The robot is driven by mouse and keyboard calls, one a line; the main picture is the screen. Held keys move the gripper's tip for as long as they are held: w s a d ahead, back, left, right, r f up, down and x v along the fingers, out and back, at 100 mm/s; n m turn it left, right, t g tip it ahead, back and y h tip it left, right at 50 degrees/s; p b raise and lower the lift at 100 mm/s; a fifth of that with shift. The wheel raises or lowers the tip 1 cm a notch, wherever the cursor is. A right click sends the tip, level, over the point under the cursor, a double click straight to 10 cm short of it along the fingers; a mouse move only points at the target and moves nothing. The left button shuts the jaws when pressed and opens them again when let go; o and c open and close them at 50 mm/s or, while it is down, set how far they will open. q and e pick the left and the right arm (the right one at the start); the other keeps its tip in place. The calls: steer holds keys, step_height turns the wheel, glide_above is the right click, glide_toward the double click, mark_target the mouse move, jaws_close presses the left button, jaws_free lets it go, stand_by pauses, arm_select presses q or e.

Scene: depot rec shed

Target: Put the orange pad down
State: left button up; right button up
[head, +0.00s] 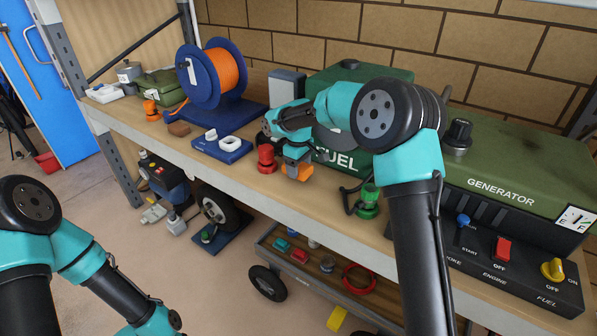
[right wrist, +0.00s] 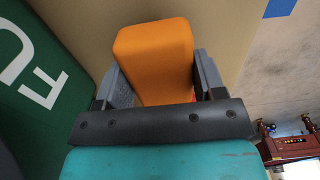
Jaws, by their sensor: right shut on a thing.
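The orange pad (head: 305,173) is between the fingers of my right gripper (head: 297,165), above the wooden shelf top near its front edge. I cannot tell whether it touches the wood. In the right wrist view the orange pad (right wrist: 155,55) is a rounded block, with one grey finger of my right gripper (right wrist: 163,85) on each side. The gripper is shut on it. My left arm comes in at the lower left, and its gripper is outside the picture.
A red knobbed piece (head: 266,158) stands just left of the pad and a green one (head: 368,201) to its right. A blue tray (head: 232,155) with white shapes lies further left. The green fuel box (head: 338,158) is behind; the generator (head: 510,185) is right. A cart (head: 285,240) stands below.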

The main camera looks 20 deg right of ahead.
steer(key=shift+f, duration=1)
steer(key=shift+f, duration=0.15)
steer(key=o, duration=0.9)
steer(key=shift+c, duration=0.2)
step_height(320, 180, up, 12)
steer(key=shift+r, duration=0.2)
step_height(320, 180, down, 12)
steer(key=shift+f, duration=0.2)
